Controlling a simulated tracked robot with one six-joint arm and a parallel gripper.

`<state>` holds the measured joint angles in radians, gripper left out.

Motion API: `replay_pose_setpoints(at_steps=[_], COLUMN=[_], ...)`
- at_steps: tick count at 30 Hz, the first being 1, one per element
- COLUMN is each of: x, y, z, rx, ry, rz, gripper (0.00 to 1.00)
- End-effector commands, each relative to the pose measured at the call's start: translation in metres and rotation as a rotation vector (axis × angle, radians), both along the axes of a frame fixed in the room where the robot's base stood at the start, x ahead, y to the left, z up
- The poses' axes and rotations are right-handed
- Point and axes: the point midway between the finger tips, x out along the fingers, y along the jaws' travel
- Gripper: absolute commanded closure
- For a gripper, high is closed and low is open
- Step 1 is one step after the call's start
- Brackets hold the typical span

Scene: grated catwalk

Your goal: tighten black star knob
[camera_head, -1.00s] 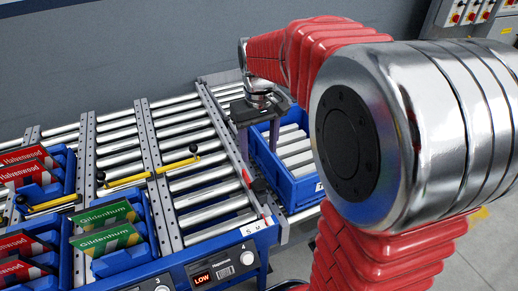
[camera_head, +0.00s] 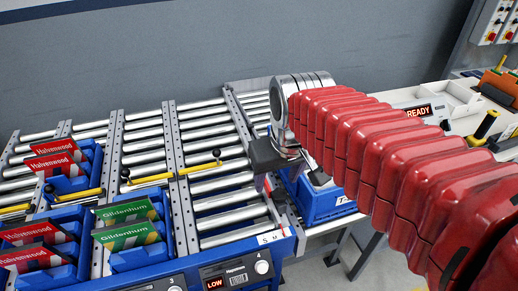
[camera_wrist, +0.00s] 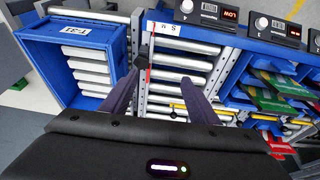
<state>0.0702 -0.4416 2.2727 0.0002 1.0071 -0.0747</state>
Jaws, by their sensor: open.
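The black star knob (camera_wrist: 146,66) appears in the wrist view as a small dark shape at the conveyor's side rail, next to a red-marked scale strip. It is close to the left fingertip; I cannot tell whether they touch. My gripper (camera_wrist: 160,76) is open, its two dark fingers pointing at the rail with rollers visible between them. In the head view, my dark gripper body hangs over the right rail of the roller conveyor. A dark shape (camera_head: 279,196), probably the knob, shows just below it, partly hidden.
A blue tote (camera_wrist: 35,65) stands beside the rail; it also shows in the head view (camera_head: 325,207). A blue control panel with a LOW display (camera_head: 240,275) fronts the conveyor. Yellow bars with black ball ends (camera_head: 150,178) cross the rollers.

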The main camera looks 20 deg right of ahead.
Motion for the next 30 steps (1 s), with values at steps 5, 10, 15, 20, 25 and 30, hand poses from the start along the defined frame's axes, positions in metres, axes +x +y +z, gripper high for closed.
replay_pose_setpoints(at_steps=[5,10,15,20,25,30], x=[-0.027,-0.048,-0.058,-0.06,-0.06,-0.06], y=[0.011,0.02,0.023,0.024,0.024,0.024], z=[0.001,-0.003,-0.006,-0.008,-0.007,-0.007], rx=[0.005,0.015,0.021,0.022,0.022,0.022], ry=[-0.083,-0.148,-0.185,-0.19,-0.189,-0.189], rz=[0.002,0.003,0.001,0.001,0.001,0.001], gripper=[0.45,0.45,0.45,0.45,0.46,0.58])
